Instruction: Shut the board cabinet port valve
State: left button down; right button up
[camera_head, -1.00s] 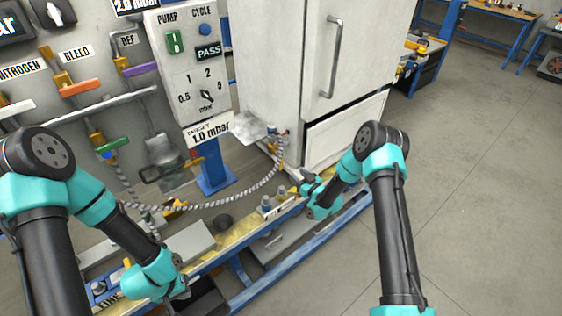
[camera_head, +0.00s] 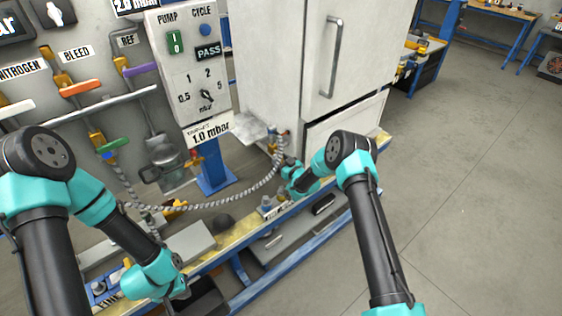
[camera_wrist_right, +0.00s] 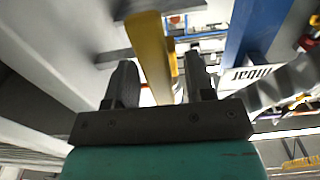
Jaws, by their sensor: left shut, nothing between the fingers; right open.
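The board cabinet (camera_head: 270,60) is the tall white cabinet at the centre of the head view. Its port valve (camera_head: 273,147) is a small fitting with a yellow part, low at the cabinet's left side, where the ribbed hose ends. My right gripper (camera_head: 285,165) is right beside the valve and partly hides it. In the right wrist view the right gripper (camera_wrist_right: 160,78) is open, with a yellow bar (camera_wrist_right: 152,55), which looks like the valve handle, between its fingers; contact cannot be told. My left gripper (camera_head: 184,292) is shut and empty at the lower left.
The ribbed hose (camera_head: 215,205) sags from the panel to the port. The control panel (camera_head: 192,75) stands left of the cabinet. A grey block (camera_head: 187,240) and a dark round knob (camera_head: 224,221) are on the bench. Open floor lies to the right.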

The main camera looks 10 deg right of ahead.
jog(key=shift+c, duration=0.4)
grip_shut()
